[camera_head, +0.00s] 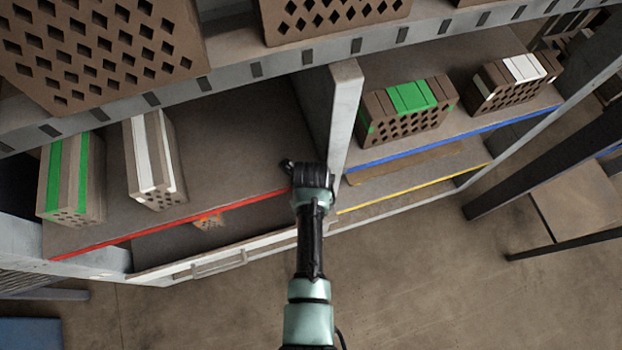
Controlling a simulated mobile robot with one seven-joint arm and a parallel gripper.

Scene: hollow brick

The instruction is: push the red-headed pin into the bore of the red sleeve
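I cannot make out a red-headed pin or a red sleeve for sure. A small orange-red thing (208,220) shows below the red-edged shelf, too small and too covered to identify. My arm reaches up from the bottom middle. Its dark end, with my gripper (291,166), is in front of the red-edged shelf, near the grey upright. The fingers cannot be told apart, and I see nothing held.
The red-edged shelf (225,130) bears two striped hollow bricks at left, green (70,180) and white (153,160). The grey upright (345,110) stands close to my arm's end. The blue-edged shelf bears two more bricks at right. Floor (430,280) is open in front.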

